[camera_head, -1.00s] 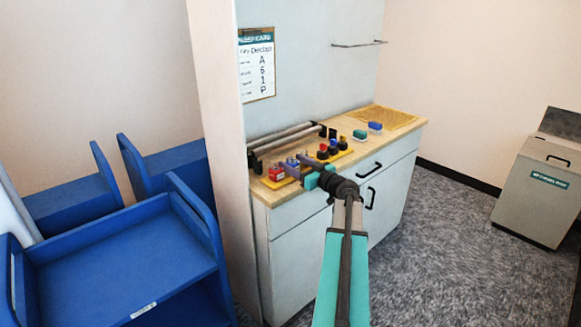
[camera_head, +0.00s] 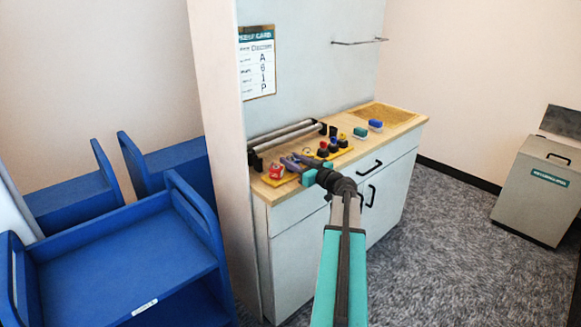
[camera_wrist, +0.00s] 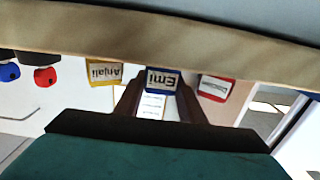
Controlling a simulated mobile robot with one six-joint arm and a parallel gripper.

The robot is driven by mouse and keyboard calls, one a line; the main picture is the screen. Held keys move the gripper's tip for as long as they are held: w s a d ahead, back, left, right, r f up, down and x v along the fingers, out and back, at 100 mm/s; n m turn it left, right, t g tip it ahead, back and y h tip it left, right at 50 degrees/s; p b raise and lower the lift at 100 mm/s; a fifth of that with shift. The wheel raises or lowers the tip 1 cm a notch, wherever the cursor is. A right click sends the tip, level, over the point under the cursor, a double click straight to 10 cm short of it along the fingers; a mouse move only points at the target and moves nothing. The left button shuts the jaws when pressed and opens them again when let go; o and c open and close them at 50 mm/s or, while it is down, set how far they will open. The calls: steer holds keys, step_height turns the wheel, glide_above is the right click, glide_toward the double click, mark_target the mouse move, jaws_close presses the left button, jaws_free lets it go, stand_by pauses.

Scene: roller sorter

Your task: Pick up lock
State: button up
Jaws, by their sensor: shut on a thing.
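My gripper (camera_wrist: 160,92) is shut on a blue lock (camera_wrist: 163,79) with a white label reading "Emi", held between its fingertips in the wrist view. A yellow lock (camera_wrist: 103,73) labelled "Anjali" is to its left and a red lock (camera_wrist: 214,88) to its right, both apart from the fingers. In the head view my gripper (camera_head: 292,161) is low over the counter, beside the red lock (camera_head: 276,172). The held lock is mostly hidden there by the fingers. I cannot tell whether it still touches the counter.
The wooden counter (camera_head: 262,190) also bears dark knob-like items with red and blue parts (camera_head: 334,144), a green block (camera_head: 360,133), a blue block (camera_head: 376,125) and a metal roller pair (camera_head: 286,135). Blue carts (camera_head: 120,265) stand at left. A bin (camera_head: 540,190) stands at right.

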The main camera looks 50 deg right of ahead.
steer(key=shift+r, duration=0.15)
steer(key=shift+r+b, duration=0.5)
steer(key=shift+r, duration=1.2)
steer(key=s+a, duration=0.2)
steer(key=s+a+b, duration=0.1)
steer(key=s+a, duration=0.2)
steer(key=s+a+r, duration=0.1)
steer(key=s+a, duration=0.1)
steer(key=shift+s+a+b, duration=0.25)
steer(key=shift+a+b, duration=0.05)
steer(key=shift+b, duration=0.1)
steer(key=shift+f, duration=0.15)
steer(key=shift+b, duration=0.9)
steer(key=shift+f+b, duration=0.1)
steer(key=shift+b, duration=0.3)
steer(key=b, duration=0.5)
steer(key=shift+s+a, duration=0.2)
steer(key=s+a+b, duration=0.1)
steer(key=b, duration=0.7)
steer(key=shift+s+a, duration=0.1)
steer(key=shift+s+a+b, duration=0.15)
steer(key=shift+b, duration=0.75)
